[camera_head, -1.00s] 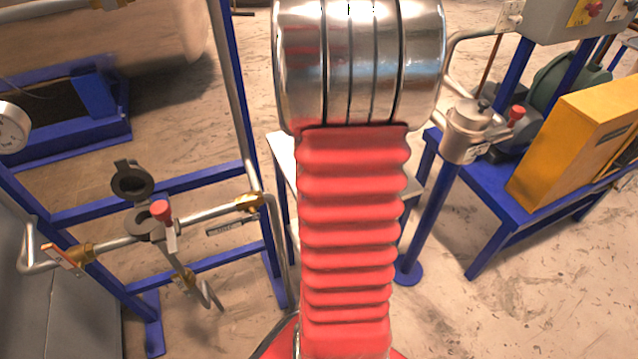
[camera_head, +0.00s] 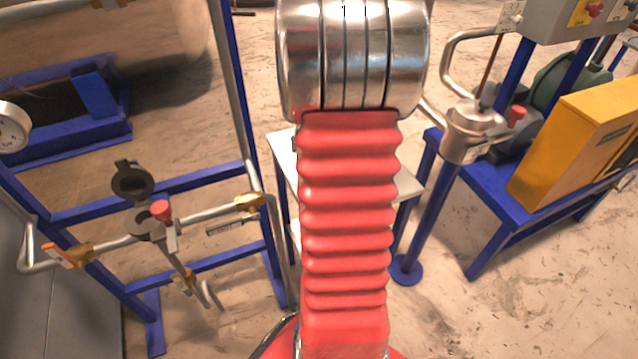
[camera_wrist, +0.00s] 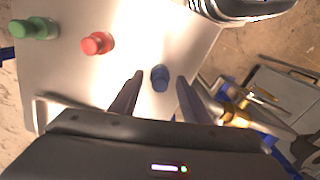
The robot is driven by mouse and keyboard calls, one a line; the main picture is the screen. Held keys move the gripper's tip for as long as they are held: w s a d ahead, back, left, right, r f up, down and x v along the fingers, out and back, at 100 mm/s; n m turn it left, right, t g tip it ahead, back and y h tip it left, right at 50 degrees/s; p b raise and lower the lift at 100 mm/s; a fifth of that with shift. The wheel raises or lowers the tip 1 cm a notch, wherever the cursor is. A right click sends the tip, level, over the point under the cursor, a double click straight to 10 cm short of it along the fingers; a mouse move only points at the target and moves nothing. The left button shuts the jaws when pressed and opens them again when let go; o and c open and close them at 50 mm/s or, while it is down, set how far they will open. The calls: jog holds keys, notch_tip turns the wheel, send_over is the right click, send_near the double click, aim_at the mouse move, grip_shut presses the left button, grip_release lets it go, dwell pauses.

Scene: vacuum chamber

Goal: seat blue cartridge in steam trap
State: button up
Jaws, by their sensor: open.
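The blue cartridge (camera_wrist: 159,78) stands on a pale table top in the wrist view. My gripper (camera_wrist: 158,80) is open. Its two dark fingers point toward the cartridge, one to each side of it in the picture; I cannot tell whether they reach down to it. In the head view the gripper and the cartridge are hidden behind my red-sleeved arm. The steam trap appears to be the grey body (camera_head: 150,226) on the pipe at the left, with a dark round cap (camera_head: 132,181) standing open above it.
A red cartridge (camera_wrist: 97,43) and a green cartridge (camera_wrist: 36,28) are on the same table (camera_wrist: 60,75). A blue pipe frame (camera_head: 200,181) is at the left. A post with a metal canister (camera_head: 470,130) and a yellow box (camera_head: 570,145) are at the right.

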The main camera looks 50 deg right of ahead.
jog(key=shift+c, duration=0.5)
grip_shut()
